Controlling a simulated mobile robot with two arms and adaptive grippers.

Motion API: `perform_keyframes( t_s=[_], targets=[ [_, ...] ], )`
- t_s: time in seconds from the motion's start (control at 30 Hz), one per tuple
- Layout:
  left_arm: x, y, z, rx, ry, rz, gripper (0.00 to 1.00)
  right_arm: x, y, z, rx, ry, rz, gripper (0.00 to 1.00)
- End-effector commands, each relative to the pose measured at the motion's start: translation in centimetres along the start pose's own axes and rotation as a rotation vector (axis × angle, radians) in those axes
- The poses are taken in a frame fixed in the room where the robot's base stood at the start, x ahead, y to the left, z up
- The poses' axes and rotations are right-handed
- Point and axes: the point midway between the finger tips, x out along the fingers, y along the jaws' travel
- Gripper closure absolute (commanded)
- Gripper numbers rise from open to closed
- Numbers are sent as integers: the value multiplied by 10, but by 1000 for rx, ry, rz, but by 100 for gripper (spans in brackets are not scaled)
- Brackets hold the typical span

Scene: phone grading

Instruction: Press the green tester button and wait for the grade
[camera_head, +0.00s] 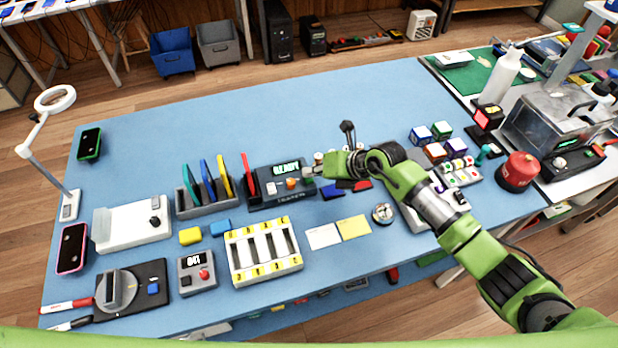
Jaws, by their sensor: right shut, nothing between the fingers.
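The tester (283,202) is a dark box on the blue table with a lit green display (286,168). An orange button (292,183) shows on its front. A red phone (249,176) stands upright at its left end. My right gripper (318,171) comes in from the right, with its fingers shut and empty at the tester's right end. The fingertips are very close to the tester's button area; I cannot tell whether they touch it. The green button is not clearly made out there. The display text is too small to read surely. My left gripper is out of view.
A rack (207,211) left of the tester holds green, blue and yellow phones. A white slotted tray (262,277) and a grey box with a red button (197,272) stand in front. Small coloured cubes (435,152) lie at right. The table's back is mostly clear.

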Motion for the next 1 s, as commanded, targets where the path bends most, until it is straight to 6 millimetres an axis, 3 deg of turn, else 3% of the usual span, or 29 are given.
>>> perform_keyframes(
  t_s=[1.0],
  targets=[
    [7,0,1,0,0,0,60,8,-6,-7,1,3,-1,100]
  ],
)
